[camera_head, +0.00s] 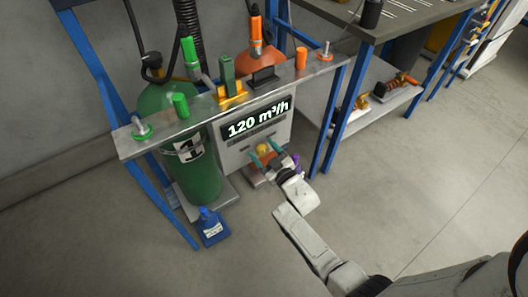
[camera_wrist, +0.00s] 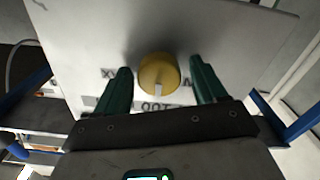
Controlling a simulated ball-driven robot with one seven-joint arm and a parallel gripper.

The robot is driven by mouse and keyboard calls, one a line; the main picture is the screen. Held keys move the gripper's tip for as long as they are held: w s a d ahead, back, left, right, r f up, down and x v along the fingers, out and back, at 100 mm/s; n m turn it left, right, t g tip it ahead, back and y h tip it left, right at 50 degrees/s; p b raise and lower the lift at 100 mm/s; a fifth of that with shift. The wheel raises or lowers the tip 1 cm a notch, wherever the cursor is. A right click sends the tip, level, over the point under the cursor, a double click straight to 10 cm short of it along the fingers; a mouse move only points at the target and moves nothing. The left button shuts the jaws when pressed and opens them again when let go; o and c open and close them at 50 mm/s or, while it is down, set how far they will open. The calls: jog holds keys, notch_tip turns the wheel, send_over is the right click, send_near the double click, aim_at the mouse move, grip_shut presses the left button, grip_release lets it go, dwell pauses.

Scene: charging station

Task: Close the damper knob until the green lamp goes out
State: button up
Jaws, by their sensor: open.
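The yellow knob (camera_head: 261,149) sits on the front of a pale panel (camera_head: 236,158), below a black display (camera_head: 256,119) reading "120 m³/h". In the wrist view the knob (camera_wrist: 158,74) shows a white pointer mark facing the bottom of the picture. My gripper (camera_head: 264,154) is in front of the panel, its two green fingers open on either side of the knob. In the wrist view gaps show between the knob and both fingers of my gripper (camera_wrist: 161,72). I cannot pick out a green lamp. Panel lettering is partly hidden by the fingers.
A green cylinder (camera_head: 193,168) marked 1 stands left of the panel, with a blue object (camera_head: 211,227) on the floor before it. A metal shelf (camera_head: 207,105) with green and orange fittings runs above. Blue posts (camera_head: 335,120) stand right.

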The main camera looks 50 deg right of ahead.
jog(key=shift+c, duration=0.5)
jog(key=c, duration=0.9)
jog(key=shift+a+f+n+b, duration=0.1)
jog(key=shift+n+b, duration=0.8)
jog(key=shift+n, duration=0.6)
jog(key=o, duration=1)
